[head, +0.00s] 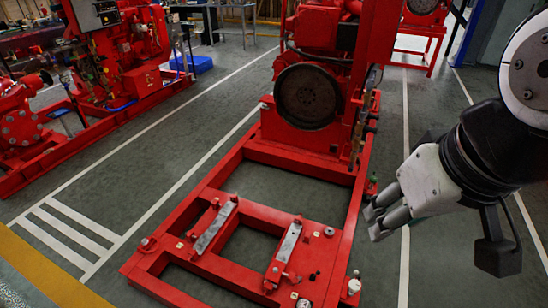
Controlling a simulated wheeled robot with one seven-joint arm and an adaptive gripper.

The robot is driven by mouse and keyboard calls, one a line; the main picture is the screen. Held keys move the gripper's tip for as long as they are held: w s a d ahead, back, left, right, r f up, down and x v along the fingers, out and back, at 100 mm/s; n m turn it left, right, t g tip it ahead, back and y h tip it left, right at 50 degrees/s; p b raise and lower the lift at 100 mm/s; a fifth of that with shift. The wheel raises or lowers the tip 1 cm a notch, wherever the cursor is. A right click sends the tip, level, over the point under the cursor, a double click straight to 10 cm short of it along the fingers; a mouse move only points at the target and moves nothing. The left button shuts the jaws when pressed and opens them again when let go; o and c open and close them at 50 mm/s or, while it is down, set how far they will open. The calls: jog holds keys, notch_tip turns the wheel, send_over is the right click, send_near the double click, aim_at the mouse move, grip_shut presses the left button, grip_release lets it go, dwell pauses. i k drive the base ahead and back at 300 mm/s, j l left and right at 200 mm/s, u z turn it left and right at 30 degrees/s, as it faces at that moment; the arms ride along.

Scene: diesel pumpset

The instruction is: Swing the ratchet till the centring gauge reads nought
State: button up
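I cannot make out a ratchet or a centring gauge for certain; the small fittings on the frame are too small to tell. The red base frame (240,272) lies on the floor in front of me, with the red engine (325,28) and its dark round flywheel (306,96) at its far end. Two grey metal strips lie on the near part of the frame, a left strip (215,228) and a right strip (289,242). My gripper (372,224) hangs to the right of the frame, its grey fingers pointing left. It appears to hold nothing; its finger gap is unclear.
A white-topped fitting (354,286) stands at the frame's near right corner. Upright fittings line the frame's right rail. Another red pumpset (120,55) stands at the left, with a blue tray (197,64) beside it. Floor between the pumpsets is clear.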

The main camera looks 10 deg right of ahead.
aim_at(295, 281)
jog(key=k, duration=0.2)
jog(key=j+z, duration=0.5)
jog(key=j, duration=0.45)
jog(key=k+l+u, duration=0.25)
jog(key=l, duration=0.3)
jog(key=k+l+u, duration=0.2)
jog(key=k+l, duration=0.25)
jog(key=i+l+u, duration=0.25)
jog(key=i+l, duration=0.25)
jog(key=l, duration=0.2)
